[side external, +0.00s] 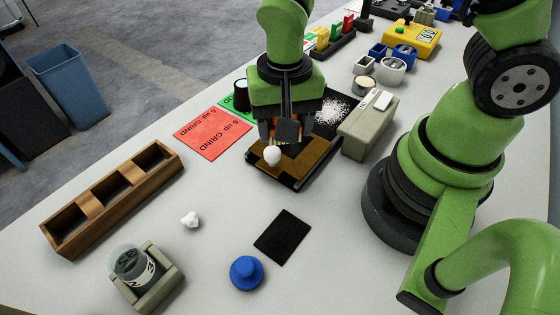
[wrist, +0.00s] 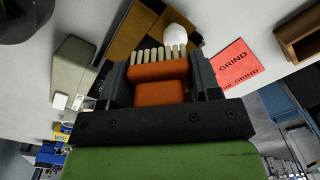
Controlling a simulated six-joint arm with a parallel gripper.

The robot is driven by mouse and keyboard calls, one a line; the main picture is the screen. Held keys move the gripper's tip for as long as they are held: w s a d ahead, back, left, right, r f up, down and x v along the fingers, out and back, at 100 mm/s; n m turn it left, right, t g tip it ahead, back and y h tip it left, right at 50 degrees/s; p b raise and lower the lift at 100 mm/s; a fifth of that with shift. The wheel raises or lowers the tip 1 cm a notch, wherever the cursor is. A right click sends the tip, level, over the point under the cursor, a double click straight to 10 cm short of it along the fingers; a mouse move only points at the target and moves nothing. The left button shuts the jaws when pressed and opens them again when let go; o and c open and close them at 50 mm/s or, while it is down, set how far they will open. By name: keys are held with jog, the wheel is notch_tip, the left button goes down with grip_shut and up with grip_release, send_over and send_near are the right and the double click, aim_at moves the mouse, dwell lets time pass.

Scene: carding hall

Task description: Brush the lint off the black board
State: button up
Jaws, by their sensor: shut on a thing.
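My gripper (side external: 287,130) is shut on an orange brush, whose block (wrist: 160,75) and cream bristles (wrist: 158,53) show between the fingers in the wrist view. In the side external view the brush is mostly hidden by the fingers. A dark board (side external: 345,101) with a patch of white lint (side external: 330,112) lies behind my gripper, partly covered by it. My gripper is over a brown panel with a dark edge (side external: 314,155), in front of the lint. A white rounded thing (side external: 272,155) shows beside the brush; I cannot tell whether they touch.
A grey-beige box (side external: 369,125) stands close on the right. Red (side external: 213,134) and green sheets lie left. A wooden tray (side external: 113,198), a white crumpled piece (side external: 190,219), a blue knob (side external: 247,272), a black square (side external: 282,236) and a cup in a holder (side external: 134,265) are nearer.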

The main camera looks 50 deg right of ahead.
aim_at(338, 98)
jog(key=d+f+m, duration=0.1)
jog(key=d+m, duration=0.9)
jog(key=d, duration=0.5)
jog(key=shift+w+a+f, duration=0.1)
jog(key=shift+w+f, duration=0.1)
jog(key=shift+f, duration=1.5)
jog(key=shift+w+a+f, duration=0.1)
jog(key=shift+w+f, duration=0.05)
jog(key=shift+f, duration=1.5)
jog(key=shift+w+d+f, duration=0.1)
jog(key=shift+d+f, duration=0.45)
jog(key=shift+d, duration=0.05)
jog(key=shift+c, duration=0.3)
jog(key=shift+d+f, duration=0.15)
jog(key=shift+d, duration=1)
jog(key=shift+c, duration=0.4)
jog(key=shift+d, duration=3.75)
jog(key=shift+w+a, duration=0.45)
jog(key=shift+a, duration=4.95)
jog(key=shift+w+a, duration=0.1)
jog(key=shift+w, duration=0.2)
jog(key=shift+w+d, duration=0.15)
jog(key=shift+d, duration=5.35)
notch_tip(338, 98, up, 8)
jog(key=shift+a+r, duration=0.15)
jog(key=shift+r, duration=0.1)
